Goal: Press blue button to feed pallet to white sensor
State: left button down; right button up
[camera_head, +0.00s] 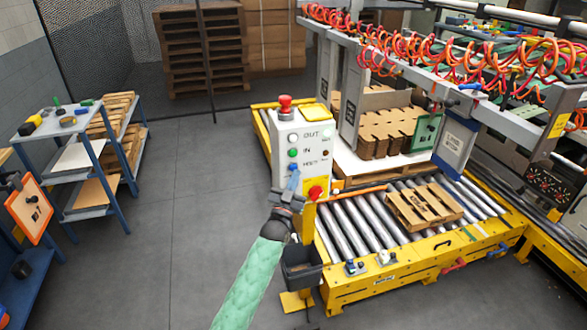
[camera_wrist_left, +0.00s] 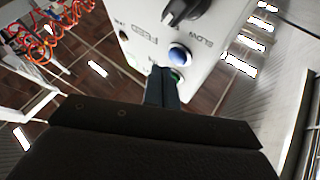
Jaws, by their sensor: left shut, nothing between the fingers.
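The control box (camera_head: 290,145) stands beside the roller conveyor, with a white, a green and a blue button (camera_wrist_left: 180,55) on its face. My left gripper (camera_head: 292,184) is shut and empty in front of the box's lower face. In the left wrist view, its closed fingertips (camera_wrist_left: 161,82) are just short of the blue button and partly cover the green button (camera_wrist_left: 177,76); contact cannot be told. The wooden pallet (camera_head: 425,207) lies on the rollers. A small white sensor (camera_head: 387,257) is on the conveyor's yellow front rail. My right gripper is not in view.
A red mushroom button (camera_head: 285,104) tops the box, and another red knob (camera_head: 315,193) is low on it. A dark bin (camera_head: 300,263) hangs below. A small blue device (camera_head: 355,267) sits left of the white sensor. A shelf cart (camera_head: 85,150) stands left; floor between is clear.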

pick_arm(q)
jog(key=s, duration=0.1)
jog(key=s+d+p, duration=0.1)
jog(key=s, duration=0.2)
jog(key=shift+s+d+p, duration=0.3)
jog(key=shift+s, duration=0.05)
dwell(0.3)
dwell(2.3)
